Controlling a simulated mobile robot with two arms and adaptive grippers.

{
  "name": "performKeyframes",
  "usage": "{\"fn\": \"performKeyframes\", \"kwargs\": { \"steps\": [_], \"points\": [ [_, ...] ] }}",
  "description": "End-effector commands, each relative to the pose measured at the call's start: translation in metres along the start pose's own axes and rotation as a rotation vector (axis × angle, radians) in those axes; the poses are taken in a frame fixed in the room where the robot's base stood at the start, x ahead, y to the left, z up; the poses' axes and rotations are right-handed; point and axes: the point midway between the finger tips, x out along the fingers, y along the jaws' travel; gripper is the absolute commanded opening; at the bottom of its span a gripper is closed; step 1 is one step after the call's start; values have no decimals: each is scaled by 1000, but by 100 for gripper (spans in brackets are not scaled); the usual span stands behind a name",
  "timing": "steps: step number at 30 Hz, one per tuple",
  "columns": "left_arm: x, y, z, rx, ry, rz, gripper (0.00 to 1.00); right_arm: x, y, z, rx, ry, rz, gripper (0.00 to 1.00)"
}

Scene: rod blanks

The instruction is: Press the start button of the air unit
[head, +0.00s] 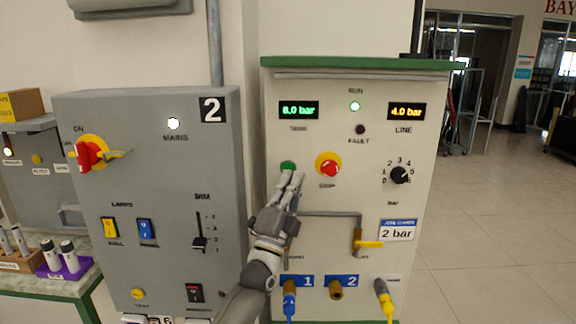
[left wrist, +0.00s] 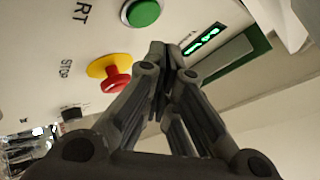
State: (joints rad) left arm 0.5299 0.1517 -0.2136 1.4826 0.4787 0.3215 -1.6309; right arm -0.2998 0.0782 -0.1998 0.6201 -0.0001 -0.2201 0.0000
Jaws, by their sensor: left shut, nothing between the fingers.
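The air unit (head: 340,240) is a pale cabinet with a green top edge. Its green start button (head: 287,166) sits on the left of the panel and shows in the left wrist view (left wrist: 142,12). The red stop button (head: 329,167) on a yellow ring is to its right; it also shows in the left wrist view (left wrist: 117,84). My left gripper (head: 293,180) is shut and empty, its fingertips just below the start button in the head view. In the left wrist view the fingertips (left wrist: 165,52) appear beside the button; I cannot tell whether they touch. My right gripper is not in view.
The RUN lamp (head: 355,106) glows green; the displays read 8.0 bar (head: 298,110) and 4.0 bar (head: 406,112). A pressure knob (head: 400,175), a yellow valve lever (head: 368,244) and hose fittings are on the panel. A grey mains cabinet (head: 150,200) stands left. Open floor (head: 490,230) lies right.

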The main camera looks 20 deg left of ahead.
Motion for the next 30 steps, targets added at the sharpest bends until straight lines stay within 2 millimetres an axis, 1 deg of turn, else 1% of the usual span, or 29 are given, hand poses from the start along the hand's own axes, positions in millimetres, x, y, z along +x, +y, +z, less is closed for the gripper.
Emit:
{"fn": "performKeyframes", "kwargs": {
  "steps": [1,9,15,30],
  "points": [
    [-2,-6,-4,-2,-1,1,0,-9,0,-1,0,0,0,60],
    [-19,-17,-15,-1,-1,0,0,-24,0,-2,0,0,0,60],
    [-23,-18,-17,1,-1,-1,0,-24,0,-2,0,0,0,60],
    [-24,-17,-17,-1,0,2,0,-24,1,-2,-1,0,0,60]
  ]
}}
